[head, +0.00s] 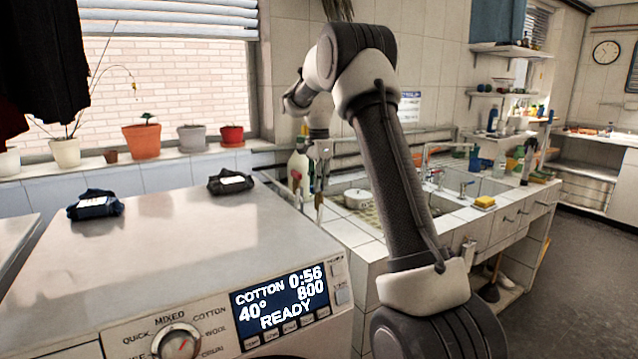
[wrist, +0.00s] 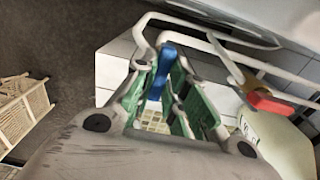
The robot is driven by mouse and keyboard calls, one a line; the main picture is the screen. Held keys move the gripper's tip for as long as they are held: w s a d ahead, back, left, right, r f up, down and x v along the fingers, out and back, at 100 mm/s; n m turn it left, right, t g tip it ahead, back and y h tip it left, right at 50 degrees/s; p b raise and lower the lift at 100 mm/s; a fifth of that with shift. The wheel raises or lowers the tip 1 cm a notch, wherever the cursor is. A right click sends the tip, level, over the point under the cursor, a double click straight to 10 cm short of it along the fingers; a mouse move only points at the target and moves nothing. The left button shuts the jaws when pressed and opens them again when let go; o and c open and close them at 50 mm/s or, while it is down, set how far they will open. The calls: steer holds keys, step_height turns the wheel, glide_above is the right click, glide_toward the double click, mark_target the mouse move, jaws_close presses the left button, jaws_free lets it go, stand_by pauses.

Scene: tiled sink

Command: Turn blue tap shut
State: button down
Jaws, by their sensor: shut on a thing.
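In the wrist view the blue tap handle (wrist: 161,72) is a narrow blue lever between the green-padded fingers of my gripper (wrist: 163,76), which is shut on it. In the head view my gripper (head: 319,183) points down beside the sink (head: 340,228), behind the washing machine. The blue handle cannot be made out there. A red tap handle (wrist: 269,102) on a brass-coloured fitting lies to the right of my gripper in the wrist view. How far the blue tap is turned cannot be told.
A washing machine (head: 185,262) stands in front of the sink. Pale pipes (wrist: 215,42) run close to my fingers. A white pot (head: 357,199) sits in the sink. A yellow sponge (head: 485,202) lies on the right.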

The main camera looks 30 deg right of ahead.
steer(key=c, duration=1.4)
jaws_free()
steer(key=shift+c, duration=0.2)
step_height(320, 180, up, 12)
